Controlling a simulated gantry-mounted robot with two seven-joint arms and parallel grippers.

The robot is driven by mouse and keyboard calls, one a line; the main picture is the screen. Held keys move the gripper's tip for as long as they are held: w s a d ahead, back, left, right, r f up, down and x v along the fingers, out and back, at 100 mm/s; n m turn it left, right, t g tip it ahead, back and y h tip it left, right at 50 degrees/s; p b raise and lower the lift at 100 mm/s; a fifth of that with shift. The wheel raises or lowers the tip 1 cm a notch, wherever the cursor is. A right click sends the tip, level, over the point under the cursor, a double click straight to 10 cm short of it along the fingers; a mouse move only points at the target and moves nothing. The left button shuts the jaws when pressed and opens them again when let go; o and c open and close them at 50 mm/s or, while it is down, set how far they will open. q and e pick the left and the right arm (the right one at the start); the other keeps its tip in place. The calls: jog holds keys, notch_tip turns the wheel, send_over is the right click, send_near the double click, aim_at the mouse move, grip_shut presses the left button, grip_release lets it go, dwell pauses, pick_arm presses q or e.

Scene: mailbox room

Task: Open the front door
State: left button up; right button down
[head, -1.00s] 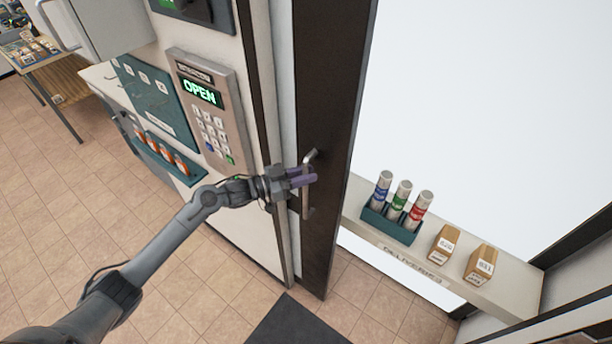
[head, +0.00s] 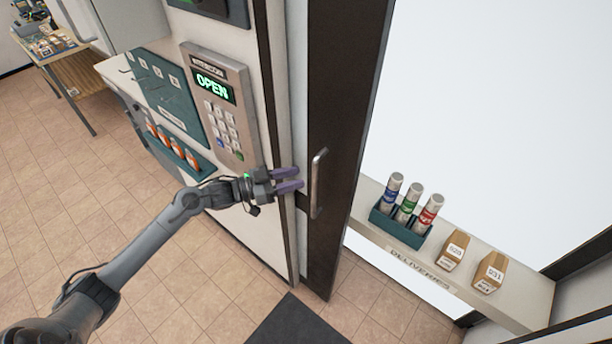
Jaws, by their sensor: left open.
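The front door (head: 345,120) is a dark-framed door at the centre of the head view, with a silver vertical bar handle (head: 318,184) on its near edge. The door stands beside the white wall column, and I cannot tell whether it is ajar. My left gripper (head: 300,180) is open, with its two purple fingers pointing right at the handle. The fingertips are just left of the handle, with nothing between them. My right gripper does not show.
A keypad panel (head: 222,110) reading "OPEN" is on the wall to the left. A deliveries shelf (head: 515,306) at the right bears a teal holder (head: 398,229) with three tubes, plus two small boxes (head: 489,271). A dark mat (head: 295,325) lies on the tiled floor.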

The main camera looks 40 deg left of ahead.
pick_arm(q)
jog(key=shift+v, duration=2)
